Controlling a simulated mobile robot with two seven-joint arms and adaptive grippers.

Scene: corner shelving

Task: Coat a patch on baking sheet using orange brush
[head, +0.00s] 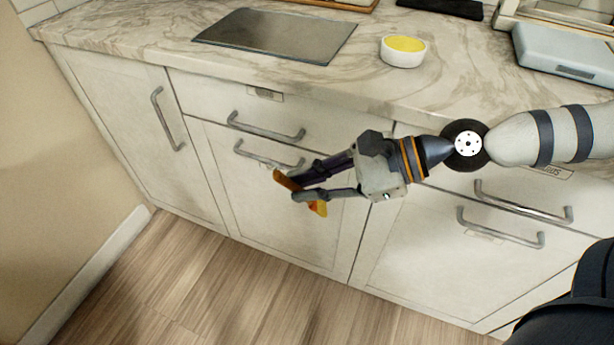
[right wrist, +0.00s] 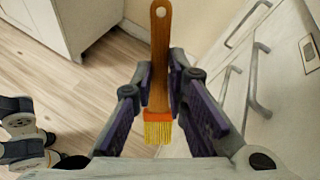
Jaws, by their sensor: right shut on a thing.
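The orange brush has a wooden handle with a hole at its end, an orange ferrule and yellow bristles. It shows best in the right wrist view (right wrist: 158,75), and partly in the head view (head: 318,208). My right gripper (head: 296,188) is shut on its handle, in front of the cabinet doors and below the counter edge. In the right wrist view the fingers (right wrist: 160,85) stand on both sides of the handle. The baking sheet (head: 275,36) lies flat and dark grey on the counter, apart from the brush. My left gripper is not in view.
A white bowl with yellow contents (head: 403,51) stands on the marble counter (head: 130,45), right of the sheet. A light blue box-like object (head: 565,55) is at the right. Cabinet handles (head: 268,125) stick out near my right gripper. Counter left of the sheet is clear.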

